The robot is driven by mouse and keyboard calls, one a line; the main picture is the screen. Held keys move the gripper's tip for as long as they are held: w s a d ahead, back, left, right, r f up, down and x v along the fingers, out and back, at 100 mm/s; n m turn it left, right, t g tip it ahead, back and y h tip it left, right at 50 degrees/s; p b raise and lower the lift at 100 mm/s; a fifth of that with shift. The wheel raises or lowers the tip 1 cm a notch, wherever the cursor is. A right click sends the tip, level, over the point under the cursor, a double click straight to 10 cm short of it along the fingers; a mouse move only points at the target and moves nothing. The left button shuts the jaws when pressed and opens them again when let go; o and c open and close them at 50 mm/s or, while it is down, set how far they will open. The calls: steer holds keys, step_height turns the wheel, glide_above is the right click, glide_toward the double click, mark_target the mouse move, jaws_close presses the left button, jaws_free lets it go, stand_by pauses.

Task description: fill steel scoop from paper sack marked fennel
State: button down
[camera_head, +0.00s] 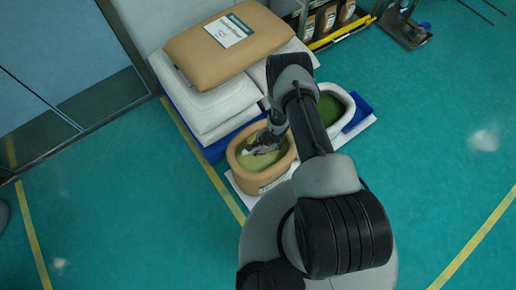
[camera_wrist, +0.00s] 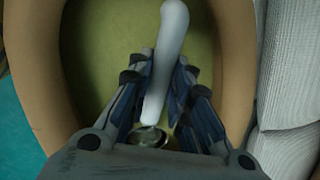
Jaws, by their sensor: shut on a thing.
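My gripper (camera_head: 264,143) is inside the sack's mouth, over the contents. In the wrist view my gripper (camera_wrist: 160,100) is shut on the light grey handle of the scoop (camera_wrist: 170,45). A small shiny steel part (camera_wrist: 150,137) shows between the fingers near the palm; the rest of the scoop is hidden. The tan sack wall (camera_wrist: 238,70) rings the gripper there.
A white open sack (camera_head: 347,101) with darker green contents stands to the right, partly behind my arm. Stacked white sacks (camera_head: 215,103) with a closed tan sack (camera_head: 205,58) on top are behind. A rack (camera_head: 345,32) stands farther back. The green floor at right is clear.

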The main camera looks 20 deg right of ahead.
steer(key=shift+f, duration=0.5)
stand_by(0.7)
steer(key=shift+d, duration=0.15)
steer(key=shift+d, duration=1.6)
steer(key=shift+a, duration=0.2)
steer(key=shift+a+p, duration=1.05)
steer(key=shift+a, duration=0.25)
steer(key=shift+r, duration=0.1)
step_height(320, 180, up, 17)
steer(key=p, duration=1.7)
